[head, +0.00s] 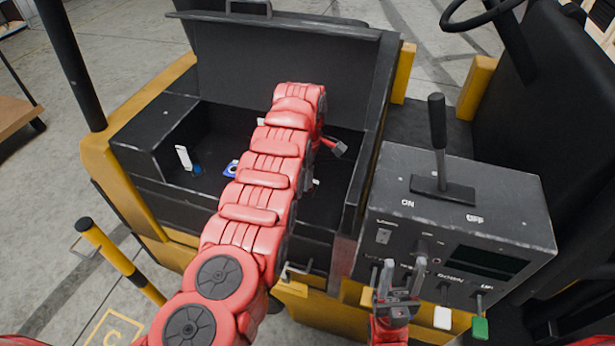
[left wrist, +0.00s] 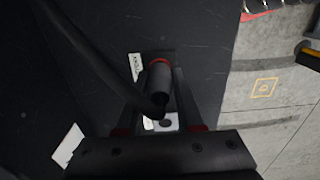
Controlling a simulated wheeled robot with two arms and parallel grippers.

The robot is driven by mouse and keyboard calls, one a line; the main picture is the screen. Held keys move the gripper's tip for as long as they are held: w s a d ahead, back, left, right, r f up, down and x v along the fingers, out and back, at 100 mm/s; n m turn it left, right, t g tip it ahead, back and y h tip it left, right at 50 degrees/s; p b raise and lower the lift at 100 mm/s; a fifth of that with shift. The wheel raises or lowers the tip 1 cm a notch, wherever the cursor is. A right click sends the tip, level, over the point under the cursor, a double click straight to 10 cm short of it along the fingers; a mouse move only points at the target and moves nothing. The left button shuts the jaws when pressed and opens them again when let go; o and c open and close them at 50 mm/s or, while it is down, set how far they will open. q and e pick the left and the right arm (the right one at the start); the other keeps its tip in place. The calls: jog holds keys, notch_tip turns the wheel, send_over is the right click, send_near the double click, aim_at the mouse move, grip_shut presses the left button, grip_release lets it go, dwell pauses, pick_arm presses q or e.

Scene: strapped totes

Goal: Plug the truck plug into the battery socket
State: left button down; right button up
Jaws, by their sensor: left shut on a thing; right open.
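In the left wrist view, my left gripper (left wrist: 161,82) is shut on the truck plug (left wrist: 158,88), a dark cylinder with a red ring at its far end. A thick black cable (left wrist: 85,45) runs to its near end. The red ring lies against or just before a dark patch beside a white lettered label (left wrist: 135,67); I cannot tell whether it is seated. The battery socket is not clearly visible. In the head view, my left arm reaches into the black bay and hides its gripper. My right gripper (head: 397,303) is open and empty before the control panel.
The black bay (head: 150,165) has a raised lid (head: 285,55) behind it. A small red and grey piece (head: 333,147) shows right of my arm. The control box (head: 460,205) with a black lever (head: 438,135) stands right. A yellow and black post (head: 120,262) stands left.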

pick_arm(q)
jog(key=shift+f+b, duration=0.45)
jog(key=shift+f, duration=0.15)
jog(key=shift+c, duration=2.3)
grip_release()
jog(key=shift+r, duration=0.1)
notch_tip(320, 180, up, 8)
jog(key=b, duration=0.2)
jog(key=shift+a+r+b, duration=0.1)
jog(key=shift+r+b, duration=0.1)
jog(key=shift+b, duration=0.15)
notch_tip(320, 180, up, 9)
jog(key=p, duration=0.8)
jog(key=shift+f, duration=0.1)
